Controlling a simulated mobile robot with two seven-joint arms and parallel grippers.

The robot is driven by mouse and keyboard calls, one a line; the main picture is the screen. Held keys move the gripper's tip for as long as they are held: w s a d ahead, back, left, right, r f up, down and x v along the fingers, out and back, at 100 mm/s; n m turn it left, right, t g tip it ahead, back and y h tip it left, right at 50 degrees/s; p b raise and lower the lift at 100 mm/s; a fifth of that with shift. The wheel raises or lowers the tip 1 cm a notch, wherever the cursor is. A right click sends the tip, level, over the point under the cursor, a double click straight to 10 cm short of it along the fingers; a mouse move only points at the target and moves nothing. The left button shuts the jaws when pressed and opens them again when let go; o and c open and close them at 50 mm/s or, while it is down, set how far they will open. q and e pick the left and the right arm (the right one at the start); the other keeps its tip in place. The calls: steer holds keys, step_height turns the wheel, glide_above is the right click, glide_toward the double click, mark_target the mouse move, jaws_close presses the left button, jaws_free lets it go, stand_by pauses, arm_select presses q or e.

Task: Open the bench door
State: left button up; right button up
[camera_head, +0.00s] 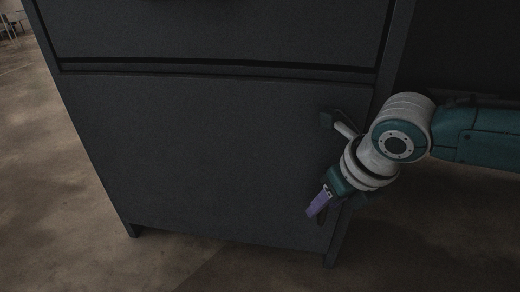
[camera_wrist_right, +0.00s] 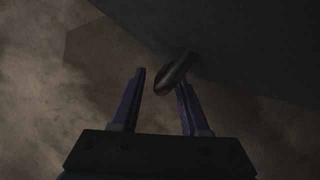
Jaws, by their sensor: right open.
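The bench door (camera_head: 190,160) is the wide dark grey panel on the lower front of the bench in the head view. It looks shut, its face about flush with the frame. My right gripper (camera_head: 316,212) has purple fingers and points down in front of the door's lower right part. In the right wrist view the gripper (camera_wrist_right: 161,78) is open. A dark rounded handle (camera_wrist_right: 174,73) shows at the right finger's tip, partly between the fingers; I cannot tell whether they touch. The handle is not clear in the head view, near the fingers. My left gripper is out of view.
A drawer front (camera_head: 210,35) lies above the door. The bench's right post (camera_head: 336,245) stands close to my right gripper. Brown floor (camera_head: 190,265) in front of the bench is clear. Pale furniture stands far off at the upper left.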

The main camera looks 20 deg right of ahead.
steer(key=shift+w+f, duration=0.1)
steer(key=shift+f, duration=0.15)
jaws_close()
stand_by(1.4)
